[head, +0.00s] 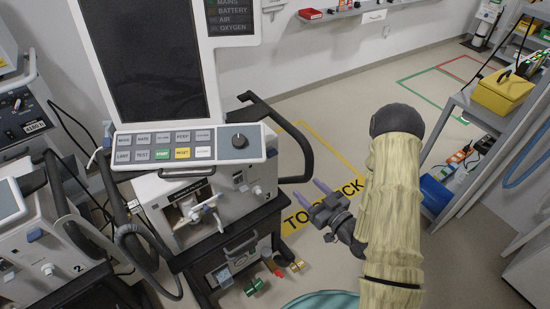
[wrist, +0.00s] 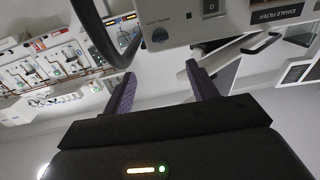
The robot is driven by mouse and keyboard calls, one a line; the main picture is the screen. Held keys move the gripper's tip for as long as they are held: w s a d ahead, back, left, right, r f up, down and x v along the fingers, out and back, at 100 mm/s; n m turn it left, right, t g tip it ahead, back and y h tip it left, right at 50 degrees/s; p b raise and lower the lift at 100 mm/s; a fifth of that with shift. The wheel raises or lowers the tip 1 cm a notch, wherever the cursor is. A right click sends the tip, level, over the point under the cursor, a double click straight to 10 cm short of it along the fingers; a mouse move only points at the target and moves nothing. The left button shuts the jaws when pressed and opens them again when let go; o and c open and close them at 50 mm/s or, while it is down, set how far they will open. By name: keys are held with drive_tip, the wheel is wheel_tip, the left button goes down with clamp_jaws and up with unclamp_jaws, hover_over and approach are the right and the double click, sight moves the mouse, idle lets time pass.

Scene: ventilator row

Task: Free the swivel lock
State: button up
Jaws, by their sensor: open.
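The ventilator marked 3 (head: 240,205) stands on a dark cart in the head view. A white lever-like fitting (head: 205,207) lies across its open filter recess; it may be the swivel lock, but I cannot be sure. My gripper (head: 311,193) is open and empty, to the right of this ventilator and apart from it, fingers pointing toward it. In the wrist view my gripper (wrist: 160,75) has its two purple fingers apart, with a pale housing ahead.
The ventilator marked 2 (head: 45,255) stands at left with hoses between. Small coloured parts (head: 275,270) lie low by the cart. A shelf with a yellow case (head: 503,92) is right. Middle floor is clear.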

idle(0.4)
drive_tip(key=p, duration=0.4)
approach(274, 155)
drive_tip(key=x, duration=0.9)
drive_tip(key=shift+a, duration=0.15)
drive_tip(key=shift+w+f, duration=0.1)
drive_tip(key=shift+w, duration=0.2)
drive_tip(key=shift+c, duration=0.9)
drive_tip(key=shift+s, duration=0.15)
drive_tip(key=c, duration=0.8)
